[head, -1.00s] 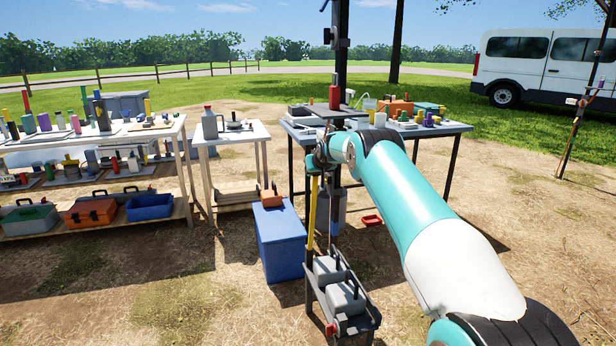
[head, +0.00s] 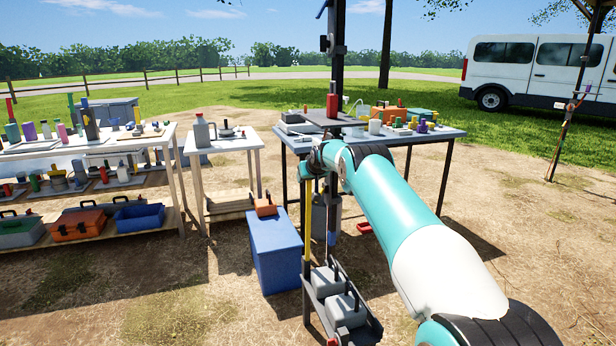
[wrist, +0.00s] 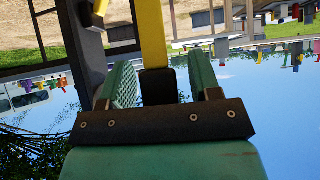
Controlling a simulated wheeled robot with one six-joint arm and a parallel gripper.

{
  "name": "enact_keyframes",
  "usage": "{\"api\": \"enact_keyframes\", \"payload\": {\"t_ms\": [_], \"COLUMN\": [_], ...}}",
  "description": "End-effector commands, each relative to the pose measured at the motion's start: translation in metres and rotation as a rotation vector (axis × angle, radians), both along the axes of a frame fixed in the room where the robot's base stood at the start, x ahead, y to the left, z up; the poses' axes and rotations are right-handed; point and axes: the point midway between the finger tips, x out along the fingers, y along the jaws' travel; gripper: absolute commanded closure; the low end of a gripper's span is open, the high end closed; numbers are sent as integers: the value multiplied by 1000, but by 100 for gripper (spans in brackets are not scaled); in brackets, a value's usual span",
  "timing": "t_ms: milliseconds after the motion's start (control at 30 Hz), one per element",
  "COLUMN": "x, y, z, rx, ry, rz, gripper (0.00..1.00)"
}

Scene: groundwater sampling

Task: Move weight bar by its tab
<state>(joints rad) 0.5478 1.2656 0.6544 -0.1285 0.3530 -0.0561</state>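The weight bar is uncertain: grey blocks with upright dark tabs sit in a dark rack (head: 366,329) on the ground, and one grey block (head: 345,311) shows at its front. My gripper (head: 314,166) is above the rack in the head view, its fingers hard to see there. In the wrist view my gripper (wrist: 162,78) has its two green fingers apart. A yellow bar (wrist: 150,35) with a dark end appears between them, with a gap at its right side. I cannot tell its depth. A thin yellow upright (head: 308,235) also shows below my gripper in the head view.
A blue box (head: 275,252) stands left of the rack. A dark table (head: 455,131) with tools and a dark post (head: 337,60) stand behind. A white side table (head: 225,145) and a loaded shelf (head: 178,170) are at left. Bare ground is open at right.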

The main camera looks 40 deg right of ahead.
Motion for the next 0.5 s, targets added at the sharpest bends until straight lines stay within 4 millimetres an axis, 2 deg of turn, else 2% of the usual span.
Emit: {"api": "enact_keyframes", "payload": {"t_ms": [267,500], "x": [0,-13], "y": [1,7], "z": [4,18], "rx": [-2,-3], "ry": [-3,-3], "rz": [1,1], "gripper": [43,43]}}
